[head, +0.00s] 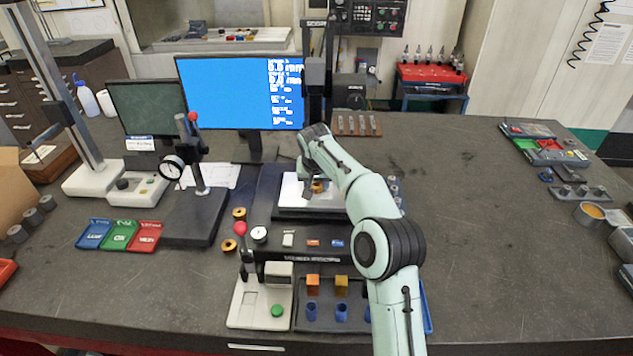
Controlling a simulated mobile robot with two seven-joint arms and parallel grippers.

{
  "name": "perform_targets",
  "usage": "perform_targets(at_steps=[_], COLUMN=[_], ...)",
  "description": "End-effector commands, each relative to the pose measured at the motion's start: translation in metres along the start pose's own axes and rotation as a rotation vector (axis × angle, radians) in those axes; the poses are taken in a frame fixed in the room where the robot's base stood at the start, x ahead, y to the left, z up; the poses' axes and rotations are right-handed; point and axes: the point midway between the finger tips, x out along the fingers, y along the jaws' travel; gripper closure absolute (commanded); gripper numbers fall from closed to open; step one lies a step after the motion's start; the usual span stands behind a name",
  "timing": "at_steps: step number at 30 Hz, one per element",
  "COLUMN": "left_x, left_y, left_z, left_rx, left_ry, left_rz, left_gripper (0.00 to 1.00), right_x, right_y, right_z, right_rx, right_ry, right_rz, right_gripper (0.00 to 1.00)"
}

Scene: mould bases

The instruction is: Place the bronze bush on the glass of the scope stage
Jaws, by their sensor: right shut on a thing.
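My right gripper (312,192) reaches over the scope stage (262,225) and is shut on a small bronze bush (317,187). The bush is low over the pale glass (291,192) of the stage. I cannot tell whether it touches the glass. My right arm comes in from the bottom right and hides the stage's right part. My left gripper is not in view.
Loose bronze rings (229,245) lie left of the stage. In front is a dark tray (326,318) with coloured blocks and blue cylinders. A dial gauge stand (193,215) and blue monitor (225,90) stand left and behind. The table's right middle is clear.

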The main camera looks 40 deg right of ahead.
Motion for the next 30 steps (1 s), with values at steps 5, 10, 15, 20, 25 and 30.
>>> perform_targets(at_steps=[5,10,15,20,25,30], left_x=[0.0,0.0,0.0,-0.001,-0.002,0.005], left_y=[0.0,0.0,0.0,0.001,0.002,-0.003], left_z=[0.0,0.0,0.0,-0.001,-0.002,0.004], left_rx=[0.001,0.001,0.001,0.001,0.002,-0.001], left_ry=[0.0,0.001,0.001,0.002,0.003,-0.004], left_rz=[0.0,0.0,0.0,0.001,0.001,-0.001], left_gripper=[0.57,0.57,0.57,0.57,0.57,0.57], right_x=[-0.002,0.0,0.0,-0.004,-0.026,-0.058], right_y=[0.0,0.0,0.0,0.0,-0.001,0.0], right_z=[-0.001,-0.001,-0.001,-0.002,-0.003,0.009], right_rx=[0.002,0.001,0.001,0.002,0.001,-0.002], right_ry=[0.005,0.004,0.004,0.005,0.009,0.006], right_rz=[-0.001,-0.002,-0.002,-0.002,-0.004,-0.002], right_gripper=[0.95,0.33,0.33,0.33,0.33,0.33])
